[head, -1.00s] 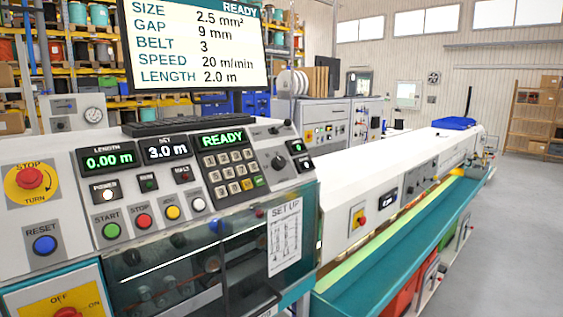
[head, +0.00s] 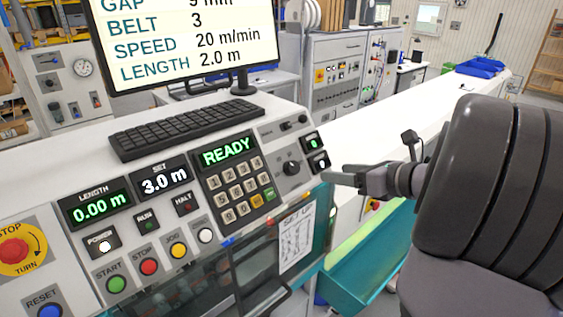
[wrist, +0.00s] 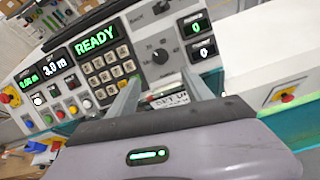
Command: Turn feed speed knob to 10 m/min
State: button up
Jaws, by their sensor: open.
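A black rotary knob (head: 291,168) sits on the grey panel right of the keypad; its scale is too small to read. It also shows in the wrist view (wrist: 160,56), just beyond the gap between my fingers. My gripper (head: 326,176) is to the right of the knob in the head view, apart from it. In the wrist view my gripper (wrist: 161,78) is open and empty, its two fingers spread below the knob. The monitor (head: 180,40) reads SPEED 20 m/min.
The READY display (head: 228,150) is lit. A keyboard (head: 187,130) lies above the panel. A printed SET UP sheet (head: 297,236) hangs below the knob.

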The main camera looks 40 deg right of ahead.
aim_at(295, 168)
jog(key=x, duration=1.5)
jog(key=shift+w+f+b, duration=0.15)
jog(key=shift+w+b, duration=0.05)
jog(key=shift+b, duration=0.2)
grip_shut()
